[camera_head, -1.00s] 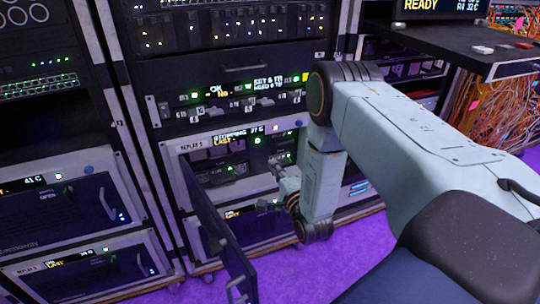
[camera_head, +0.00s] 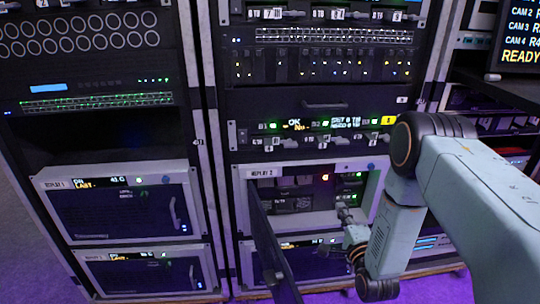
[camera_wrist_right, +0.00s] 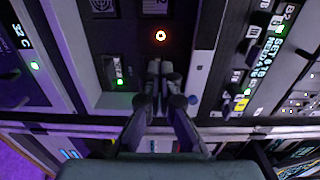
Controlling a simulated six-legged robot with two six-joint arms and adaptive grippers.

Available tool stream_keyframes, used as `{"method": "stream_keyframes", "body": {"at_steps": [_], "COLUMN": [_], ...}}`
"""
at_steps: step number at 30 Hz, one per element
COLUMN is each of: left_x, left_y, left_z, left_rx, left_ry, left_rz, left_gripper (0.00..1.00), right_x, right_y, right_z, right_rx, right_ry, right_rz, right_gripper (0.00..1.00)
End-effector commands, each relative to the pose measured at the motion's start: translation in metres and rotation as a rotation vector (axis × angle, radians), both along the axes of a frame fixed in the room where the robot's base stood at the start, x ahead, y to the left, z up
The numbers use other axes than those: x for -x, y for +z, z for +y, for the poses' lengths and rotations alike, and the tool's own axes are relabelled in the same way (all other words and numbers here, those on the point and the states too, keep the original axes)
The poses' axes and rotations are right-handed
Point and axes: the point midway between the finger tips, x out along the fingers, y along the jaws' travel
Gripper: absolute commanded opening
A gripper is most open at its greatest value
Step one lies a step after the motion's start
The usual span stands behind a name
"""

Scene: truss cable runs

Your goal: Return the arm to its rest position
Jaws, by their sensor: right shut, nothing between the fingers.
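My right arm (camera_head: 455,185) comes in from the right, its forearm hanging down in front of the REPLAY 2 unit (camera_head: 375,185). My right gripper (camera_head: 343,212) is at the right part of that unit's open front. In the wrist view its fingers (camera_wrist_right: 165,72) are together and empty, pointing at the unit's panel close to a glowing orange-red light (camera_wrist_right: 160,36). I cannot tell whether the fingertips touch the panel. The same light (camera_head: 325,177) shows in the head view. My left gripper is not in view.
The unit's dark door (camera_head: 274,245) stands swung open toward me, left of my gripper. The closed REPLAY 1 unit (camera_head: 120,210) is in the left rack. A desk with a monitor (camera_head: 520,35) is at the right. Purple floor (camera_head: 425,290) shows below.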

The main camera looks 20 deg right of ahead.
Motion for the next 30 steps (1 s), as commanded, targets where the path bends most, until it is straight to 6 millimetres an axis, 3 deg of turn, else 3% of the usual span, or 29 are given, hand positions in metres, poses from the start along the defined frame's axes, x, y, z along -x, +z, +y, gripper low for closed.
{"method": "stream_keyframes", "body": {"at_steps": [7, 10, 14, 18, 22, 26, 30], "left_x": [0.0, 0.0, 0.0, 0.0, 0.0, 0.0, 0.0], "left_y": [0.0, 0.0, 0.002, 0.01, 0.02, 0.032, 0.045], "left_z": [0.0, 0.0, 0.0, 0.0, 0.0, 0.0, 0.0], "left_rx": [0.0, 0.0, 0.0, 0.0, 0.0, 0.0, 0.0], "left_ry": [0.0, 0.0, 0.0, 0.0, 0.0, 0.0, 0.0], "left_rz": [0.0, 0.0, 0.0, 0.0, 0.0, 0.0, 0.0], "left_gripper": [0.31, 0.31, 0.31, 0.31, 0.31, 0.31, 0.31], "right_x": [0.001, 0.014, 0.05, 0.109, 0.183, 0.261, 0.332], "right_y": [-0.011, -0.04, -0.085, -0.12, -0.134, -0.127, -0.1], "right_z": [0.0, 0.004, 0.027, 0.065, 0.104, 0.134, 0.154], "right_rx": [0.13, 0.278, 0.471, 0.669, 0.833, 0.951, 1.008], "right_ry": [0.005, 0.028, 0.142, 0.369, 0.667, 0.986, 1.26], "right_rz": [0.083, 0.258, 0.542, 0.836, 1.072, 1.239, 1.352], "right_gripper": [0.0, 0.0, 0.0, 0.0, 0.0, 0.0, 0.0]}}
